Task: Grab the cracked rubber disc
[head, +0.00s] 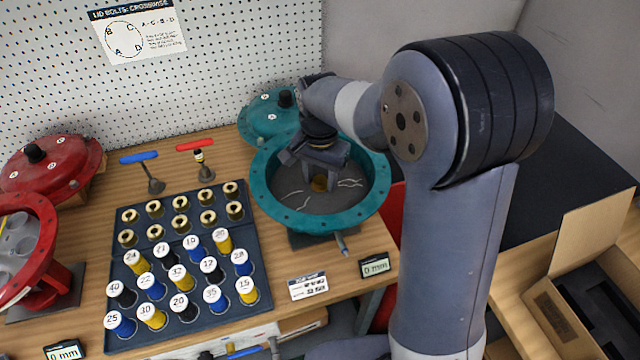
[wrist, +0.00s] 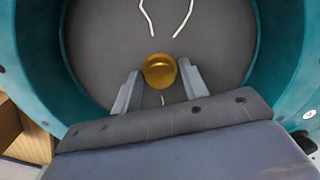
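The cracked rubber disc (head: 350,196) is dark grey with pale jagged crack lines and lies inside the teal round housing (head: 272,204). It fills the floor of the housing in the wrist view (wrist: 110,40), with white cracks at the top and a short one below the centre. A brass knob (wrist: 160,70) stands at its middle. My gripper (head: 319,180) is inside the housing, over the disc. In the wrist view its two fingers (wrist: 160,88) are apart, one on each side of the knob. Whether they touch the knob I cannot tell.
A teal lid (head: 270,112) lies behind the housing. A dark tray (head: 190,262) of numbered spools and brass pieces is to the left, with a red housing (head: 30,235) and red lid (head: 50,170) beyond. A gauge reading 0 mm (head: 375,266) sits in front. An open cardboard box (head: 580,290) is at right.

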